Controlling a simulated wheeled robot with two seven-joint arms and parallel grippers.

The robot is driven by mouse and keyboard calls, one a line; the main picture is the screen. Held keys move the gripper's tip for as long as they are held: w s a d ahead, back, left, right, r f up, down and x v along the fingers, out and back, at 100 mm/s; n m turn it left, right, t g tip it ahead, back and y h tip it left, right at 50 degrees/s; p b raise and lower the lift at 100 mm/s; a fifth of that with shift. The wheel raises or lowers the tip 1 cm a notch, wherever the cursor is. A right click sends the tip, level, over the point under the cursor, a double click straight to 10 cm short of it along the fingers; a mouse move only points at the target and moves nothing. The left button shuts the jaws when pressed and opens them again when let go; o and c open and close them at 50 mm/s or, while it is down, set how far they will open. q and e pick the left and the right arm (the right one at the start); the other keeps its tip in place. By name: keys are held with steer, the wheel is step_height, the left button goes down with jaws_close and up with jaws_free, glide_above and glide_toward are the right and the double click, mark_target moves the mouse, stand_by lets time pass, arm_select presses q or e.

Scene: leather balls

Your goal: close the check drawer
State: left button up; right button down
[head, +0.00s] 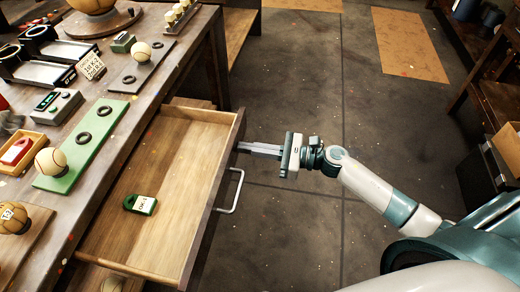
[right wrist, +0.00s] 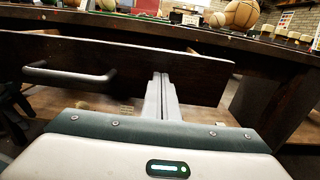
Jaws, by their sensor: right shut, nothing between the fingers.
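The check drawer (head: 165,200) stands pulled out from the workbench in the head view, its inside bare except for a green tag with a white label (head: 140,204). Its front panel with a metal bar handle (head: 238,190) faces right; the handle also shows in the right wrist view (right wrist: 68,76). My right gripper (head: 240,147) is shut and empty, its fingertips at the outer face of the drawer front, beyond the far end of the handle. In the right wrist view the fingers (right wrist: 162,78) point at the dark front panel; I cannot tell if they touch it. My left gripper is not in view.
The workbench top (head: 110,75) holds a green board (head: 82,145) with a ball and rings, a grey device (head: 54,107), and several balls on stands. The floor (head: 300,60) right of the drawer is clear. Shelving (head: 500,100) stands at the far right.

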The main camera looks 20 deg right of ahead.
steer(key=x, duration=1.3)
steer(key=shift+w+a+b, duration=0.1)
steer(key=shift+a+b, duration=0.05)
steer(key=shift+b, duration=0.2)
glide_toward(157, 139)
steer(key=shift+w+a+r+b, duration=0.2)
steer(key=shift+a+r, duration=0.15)
steer(key=shift+r, duration=0.25)
steer(key=shift+w+a+r+b, duration=0.1)
steer(key=shift+a+r+b, duration=0.15)
steer(key=shift+r, duration=0.35)
steer(key=b+x, duration=0.1)
steer(key=x, duration=0.7)
steer(key=shift+w+a, duration=0.15)
steer(key=shift+a, duration=0.05)
arm_select(q)
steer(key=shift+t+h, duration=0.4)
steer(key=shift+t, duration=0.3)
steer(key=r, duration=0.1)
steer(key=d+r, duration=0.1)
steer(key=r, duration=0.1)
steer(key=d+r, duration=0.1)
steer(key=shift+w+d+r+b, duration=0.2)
steer(key=shift+b, duration=0.1)
arm_select(e)
steer(key=shift+r, duration=0.2)
steer(key=shift+w+r, duration=0.1)
